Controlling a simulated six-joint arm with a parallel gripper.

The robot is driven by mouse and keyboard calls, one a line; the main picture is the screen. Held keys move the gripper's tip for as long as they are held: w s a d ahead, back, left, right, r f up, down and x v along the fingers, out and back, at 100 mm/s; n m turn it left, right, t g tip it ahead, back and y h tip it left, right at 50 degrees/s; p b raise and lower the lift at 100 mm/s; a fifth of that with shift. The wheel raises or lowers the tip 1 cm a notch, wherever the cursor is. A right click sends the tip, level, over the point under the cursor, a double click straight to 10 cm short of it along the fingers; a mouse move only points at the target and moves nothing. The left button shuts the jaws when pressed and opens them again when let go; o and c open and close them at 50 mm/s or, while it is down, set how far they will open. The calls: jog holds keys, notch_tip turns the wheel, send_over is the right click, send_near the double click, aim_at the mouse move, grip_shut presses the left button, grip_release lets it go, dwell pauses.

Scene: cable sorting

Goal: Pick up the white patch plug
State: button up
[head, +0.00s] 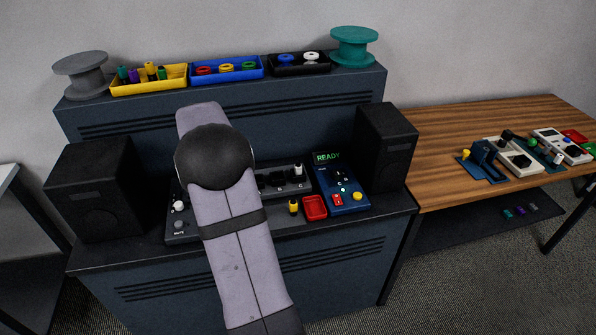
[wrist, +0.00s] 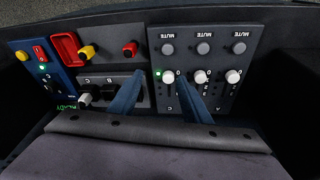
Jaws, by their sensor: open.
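The white patch plug (head: 298,169) stands at the right end of a dark socket panel in the head view. In the wrist view the white plug (wrist: 85,99) is at the left, beside the black sockets marked B and C. My gripper (wrist: 160,82) is open and empty, with its two blue fingers apart over the border between the socket panel (wrist: 103,75) and the slider panel (wrist: 215,58). The plug lies outside the fingers, to their left. In the head view my own arm hides the gripper.
White slider knobs (wrist: 200,77) sit near the right finger. A yellow plug (head: 293,206), a red tray (head: 315,208) and a blue READY box (head: 342,185) stand close to the socket panel. Black speakers (head: 95,190) flank the console. A red plug (wrist: 130,48) is nearby.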

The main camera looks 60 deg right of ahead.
jog(key=s+d+m+h, duration=0.1)
jog(key=s+d+m, duration=0.15)
jog(key=d, duration=0.85)
jog(key=m+g+p, duration=0.1)
jog(key=m+p, duration=0.1)
jog(key=m, duration=0.2)
send_over(297, 165)
jog(key=a, duration=0.2)
jog(key=shift+d+f+h, duration=0.25)
jog(key=shift+f+h, duration=0.15)
jog(key=shift+f, duration=0.45)
jog(key=shift+f+p, duration=0.45)
jog(key=shift+f, duration=0.1)
jog(key=shift+p+x, duration=0.7)
jog(key=shift+x, duration=1.35)
grip_shut()
